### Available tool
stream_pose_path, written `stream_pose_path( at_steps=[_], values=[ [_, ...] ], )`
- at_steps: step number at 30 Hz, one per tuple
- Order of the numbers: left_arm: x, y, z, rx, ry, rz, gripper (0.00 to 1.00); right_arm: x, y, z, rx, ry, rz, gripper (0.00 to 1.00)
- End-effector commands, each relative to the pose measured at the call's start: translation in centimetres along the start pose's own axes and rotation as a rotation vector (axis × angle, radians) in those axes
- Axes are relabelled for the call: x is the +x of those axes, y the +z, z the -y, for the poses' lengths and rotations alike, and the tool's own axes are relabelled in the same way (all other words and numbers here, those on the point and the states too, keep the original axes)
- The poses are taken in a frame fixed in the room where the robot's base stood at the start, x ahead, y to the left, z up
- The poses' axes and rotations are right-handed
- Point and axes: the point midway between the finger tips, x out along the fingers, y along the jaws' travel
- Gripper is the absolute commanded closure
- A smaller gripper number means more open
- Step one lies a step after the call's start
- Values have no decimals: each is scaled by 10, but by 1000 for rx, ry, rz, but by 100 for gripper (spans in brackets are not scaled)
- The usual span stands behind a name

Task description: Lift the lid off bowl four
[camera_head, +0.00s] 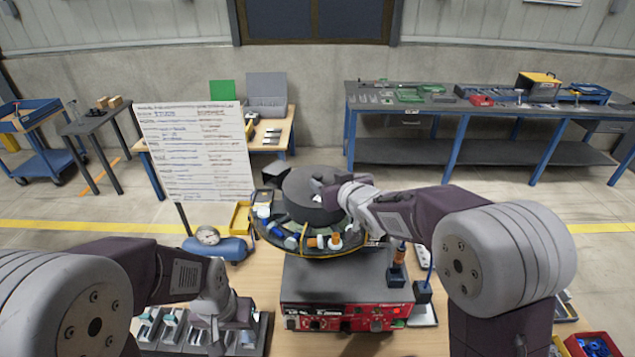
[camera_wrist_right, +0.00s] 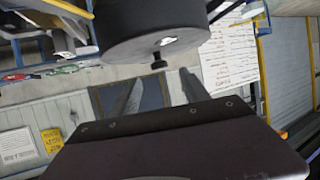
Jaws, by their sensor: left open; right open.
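A dark grey drum (camera_head: 305,208) stands on the round feeder plate, and it fills the top of the right wrist view (camera_wrist_right: 140,35). A small black knob (camera_wrist_right: 158,62) and a white patch show on its flat face. I cannot tell where a lid meets the drum, and no number is readable. My right gripper (camera_head: 325,190) is open at the drum's top; its fingers (camera_wrist_right: 160,78) are spread near the knob, with no contact to be seen. My left gripper (camera_head: 225,322) is open, low over the grey slotted tray (camera_head: 266,325) at the front left.
Bottles and small parts ring the drum on the feeder plate (camera_head: 318,252). A red-fronted box (camera_head: 345,316) stands below it. Orange-topped tools (camera_head: 399,262) stand to the right.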

Motion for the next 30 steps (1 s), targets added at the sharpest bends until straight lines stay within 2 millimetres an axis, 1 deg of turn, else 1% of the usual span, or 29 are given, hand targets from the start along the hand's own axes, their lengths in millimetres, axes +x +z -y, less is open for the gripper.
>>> stream_pose_path(
  at_steps=[1,3,8,10,13,15,18,25,26,27,29,30],
  values=[
    [-6,-1,0,0,0,0,42,6,-2,0,0,-1,2,46],
    [-7,-1,0,0,0,0,42,14,-2,0,-1,-1,1,46],
    [-9,-1,0,0,0,0,42,19,-2,0,0,-1,0,46],
    [-16,-2,0,0,0,0,42,27,-4,0,0,-1,2,46],
    [-30,-4,0,0,0,-1,42,44,-7,0,1,-1,3,46],
    [-33,-4,-1,0,0,-1,42,56,-5,0,-1,-1,2,46],
    [-35,-4,-1,0,0,0,42,66,-4,-1,-1,-1,1,46],
    [-34,-4,-1,0,0,0,42,69,-2,-1,-1,0,-1,46],
    [-34,-4,-1,0,0,0,42,69,-2,-1,-1,0,-1,52],
    [-34,-4,-1,0,0,0,42,69,-2,-1,-1,0,-1,63],
    [-34,-4,-1,0,0,0,42,69,-2,-1,-1,0,-1,80],
    [-34,-4,-1,0,0,0,42,69,-2,-1,-1,0,-1,91]
  ],
)
